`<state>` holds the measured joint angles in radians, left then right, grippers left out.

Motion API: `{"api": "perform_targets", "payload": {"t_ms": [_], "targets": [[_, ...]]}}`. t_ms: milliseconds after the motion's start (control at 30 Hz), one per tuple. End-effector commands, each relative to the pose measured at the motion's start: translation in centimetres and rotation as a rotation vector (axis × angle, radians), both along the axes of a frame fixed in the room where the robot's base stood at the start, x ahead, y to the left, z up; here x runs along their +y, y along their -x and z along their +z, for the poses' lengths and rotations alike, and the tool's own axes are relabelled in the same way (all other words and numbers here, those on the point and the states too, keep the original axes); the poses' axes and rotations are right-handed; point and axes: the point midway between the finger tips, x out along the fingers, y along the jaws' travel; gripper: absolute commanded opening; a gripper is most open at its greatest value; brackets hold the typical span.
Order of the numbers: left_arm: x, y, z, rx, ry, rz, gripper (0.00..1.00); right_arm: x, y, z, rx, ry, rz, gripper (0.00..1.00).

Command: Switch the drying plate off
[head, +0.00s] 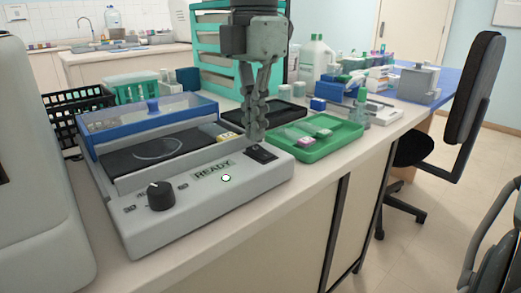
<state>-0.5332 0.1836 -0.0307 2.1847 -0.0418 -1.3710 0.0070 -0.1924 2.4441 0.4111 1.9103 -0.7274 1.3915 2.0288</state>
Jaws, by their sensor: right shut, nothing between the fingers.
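The drying plate (122,225) is a pale grey unit on the bench, with a dark plate under a raised blue-edged clear lid. Its front panel has a black knob (160,196), a display (213,170) reading READY, and a small pale round light (226,178). A black rocker switch (262,154) sits at the panel's right end. My right gripper (254,138) points down, shut and empty, with its fingertips just above and behind the switch. I cannot tell whether they touch it. My left gripper is out of view.
A green tray (341,141) with small items lies close to the right of the panel. A teal drawer rack (208,54) stands behind the gripper. Bottles and boxes fill the bench further back. A black wire basket (63,119) is behind the unit at left.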

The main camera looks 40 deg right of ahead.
Motion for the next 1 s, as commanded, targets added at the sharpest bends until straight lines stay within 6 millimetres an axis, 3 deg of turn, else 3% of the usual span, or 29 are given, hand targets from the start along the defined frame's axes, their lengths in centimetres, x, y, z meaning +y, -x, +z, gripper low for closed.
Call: {"api": "perform_targets", "payload": {"t_ms": [1000], "targets": [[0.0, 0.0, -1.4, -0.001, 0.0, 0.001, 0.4, 0.0, 0.0, -1.6, 0.0, 0.0, 0.0, 0.0]]}}
